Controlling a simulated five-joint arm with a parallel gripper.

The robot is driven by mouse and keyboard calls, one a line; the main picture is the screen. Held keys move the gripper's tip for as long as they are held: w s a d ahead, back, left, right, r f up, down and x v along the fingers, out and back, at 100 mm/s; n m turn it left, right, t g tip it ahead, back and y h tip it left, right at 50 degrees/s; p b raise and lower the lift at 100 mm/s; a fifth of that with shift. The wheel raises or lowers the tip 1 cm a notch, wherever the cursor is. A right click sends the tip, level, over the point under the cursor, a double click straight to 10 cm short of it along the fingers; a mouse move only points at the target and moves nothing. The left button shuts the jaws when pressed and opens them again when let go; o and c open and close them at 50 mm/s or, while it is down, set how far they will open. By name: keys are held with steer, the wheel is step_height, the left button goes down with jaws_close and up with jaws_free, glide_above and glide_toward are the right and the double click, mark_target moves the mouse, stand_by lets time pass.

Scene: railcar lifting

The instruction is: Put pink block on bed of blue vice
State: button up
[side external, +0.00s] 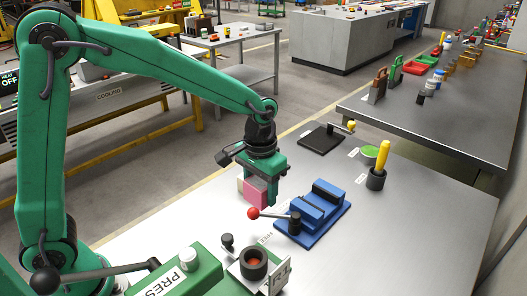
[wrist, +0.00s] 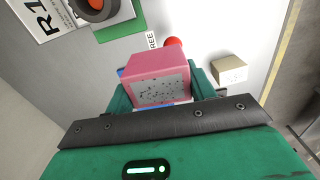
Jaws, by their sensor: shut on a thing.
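The pink block (side external: 256,191) is in my gripper (side external: 262,180), held above the table to the left of the blue vice. In the wrist view the pink block (wrist: 158,80) sits between the green fingers, with a speckled grey face towards the camera. My gripper is shut on it. The blue vice (side external: 313,212) stands on the table with two raised blue jaws and a gap between them. Its handle with a red ball (side external: 253,213) reaches left, below and near the block. In the wrist view the block hides most of the vice; the red ball (wrist: 173,42) shows behind it.
A beige block (wrist: 229,69) lies on the table beside my gripper. A black plate (side external: 322,139), a green dish (side external: 370,152) and a dark cup with a yellow handle (side external: 377,178) stand behind the vice. A press with a round cup (side external: 253,264) is in front. The table's right side is clear.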

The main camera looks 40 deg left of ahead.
steer(key=w+d+r, duration=0.1)
steer(key=w+d, duration=0.2)
steer(key=d, duration=0.4)
steer(key=w+d+r, duration=0.1)
steer(key=w+d, duration=0.3)
steer(key=d, duration=0.3)
steer(key=shift+w+r, duration=0.2)
steer(key=shift+w, duration=0.1)
glide_above(319, 203)
step_height(319, 203, down, 7)
steer(key=shift+f, duration=2)
steer(key=shift+s+f, duration=0.1)
steer(key=shift+f, duration=0.1)
steer(key=o, duration=1.2)
steer(key=shift+o, duration=0.2)
steer(key=shift+r, duration=0.1)
